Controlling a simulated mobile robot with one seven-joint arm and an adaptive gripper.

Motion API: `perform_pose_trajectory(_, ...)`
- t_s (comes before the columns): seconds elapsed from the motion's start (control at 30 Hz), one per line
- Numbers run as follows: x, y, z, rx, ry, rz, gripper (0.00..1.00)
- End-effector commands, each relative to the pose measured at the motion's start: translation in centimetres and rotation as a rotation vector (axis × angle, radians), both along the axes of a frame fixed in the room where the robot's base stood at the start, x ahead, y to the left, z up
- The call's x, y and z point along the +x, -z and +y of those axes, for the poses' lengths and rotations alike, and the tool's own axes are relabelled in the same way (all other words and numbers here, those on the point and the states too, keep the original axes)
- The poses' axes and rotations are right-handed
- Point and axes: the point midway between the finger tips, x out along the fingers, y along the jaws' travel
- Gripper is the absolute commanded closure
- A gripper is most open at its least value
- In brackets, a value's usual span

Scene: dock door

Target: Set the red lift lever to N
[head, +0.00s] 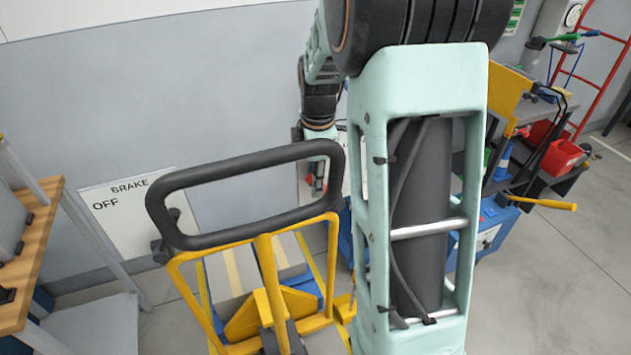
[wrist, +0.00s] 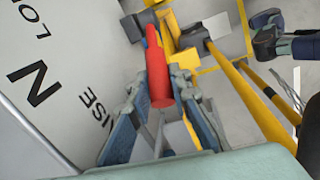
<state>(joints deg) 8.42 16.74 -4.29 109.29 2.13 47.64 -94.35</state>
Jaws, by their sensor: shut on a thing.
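The red lift lever (wrist: 158,72) stands between my two fingers in the wrist view, its round end toward the camera. My gripper (wrist: 160,88) is shut on it. In the head view my gripper (head: 318,172) is beyond the black handle bar, with a little red showing there; the arm hides much of this area. A white label plate (wrist: 55,60) lies left of the lever in the wrist view, with a large N, part of a word starting "LO" and a word ending in "ISE". I cannot tell exactly which mark the lever points at.
A yellow pallet truck with a black loop handle (head: 245,160) stands in front of me. A brake plate (head: 125,215) marked OFF is on the left. A wooden-topped bench (head: 38,255) is at far left. A cluttered cart with a red bin (head: 555,150) is at right. Floor at far right is clear.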

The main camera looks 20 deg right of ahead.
Motion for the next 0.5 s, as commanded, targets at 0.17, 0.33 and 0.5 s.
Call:
perform_pose_trajectory(0.17,0.0,-0.1,-0.2,0.01,0.003,-0.001,1.0)
perform_pose_trajectory(0.33,0.0,-0.5,-0.8,0.054,0.006,-0.002,1.0)
perform_pose_trajectory(0.5,0.0,-0.9,-1.7,0.139,0.008,-0.002,1.0)
